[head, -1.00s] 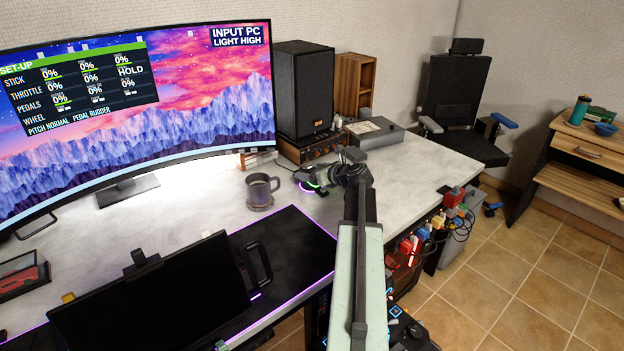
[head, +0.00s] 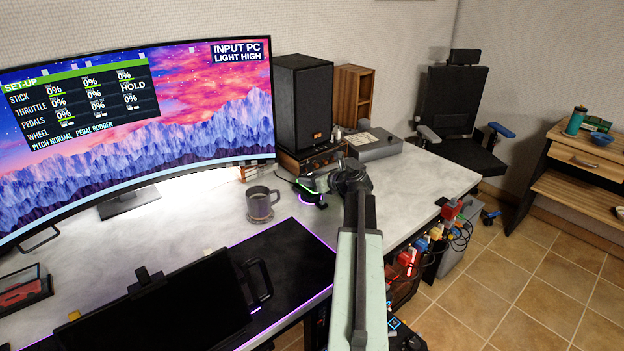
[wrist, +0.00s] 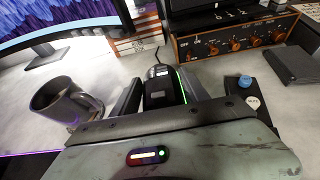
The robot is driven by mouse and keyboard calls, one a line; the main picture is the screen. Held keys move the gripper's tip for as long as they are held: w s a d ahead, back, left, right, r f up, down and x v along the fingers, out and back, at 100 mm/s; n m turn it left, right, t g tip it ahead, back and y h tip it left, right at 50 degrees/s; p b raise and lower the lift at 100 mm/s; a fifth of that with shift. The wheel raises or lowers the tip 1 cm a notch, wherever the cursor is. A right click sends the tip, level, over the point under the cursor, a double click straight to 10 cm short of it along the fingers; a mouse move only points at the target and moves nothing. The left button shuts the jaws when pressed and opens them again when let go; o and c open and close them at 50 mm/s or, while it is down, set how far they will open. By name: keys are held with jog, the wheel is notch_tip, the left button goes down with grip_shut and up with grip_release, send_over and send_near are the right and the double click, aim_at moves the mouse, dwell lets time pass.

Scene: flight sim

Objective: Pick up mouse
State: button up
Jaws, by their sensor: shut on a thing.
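The mouse (wrist: 161,88) is black with a green-lit edge and a cable at its far end. In the wrist view it sits between the two fingers of my gripper (wrist: 163,92), which is shut on it. In the head view the mouse (head: 309,191) shows as a dark shape with green and purple glow, left of my gripper (head: 328,186). My wrist partly hides that area. I cannot tell whether the mouse touches the desk or is slightly above it.
A dark mug (head: 261,205) stands on the desk (head: 425,172) left of the mouse. An amplifier (wrist: 235,40) with orange knobs is behind it. A small black box with a blue knob (wrist: 245,82) is close on the right. A speaker (head: 303,103) stands farther back.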

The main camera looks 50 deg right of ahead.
jog(key=shift+r+p, duration=0.3)
jog(key=shift+r, duration=0.3)
jog(key=shift+s+d, duration=0.1)
jog(key=shift+s, duration=0.05)
jog(key=s+d+r+p, duration=0.1)
jog(key=s+d, duration=0.6)
jog(key=s, duration=0.6)
jog(key=shift+s+d+r, duration=0.15)
jog(key=shift+s+d, duration=0.05)
jog(key=shift+s, duration=0.2)
jog(key=shift+s, duration=0.1)
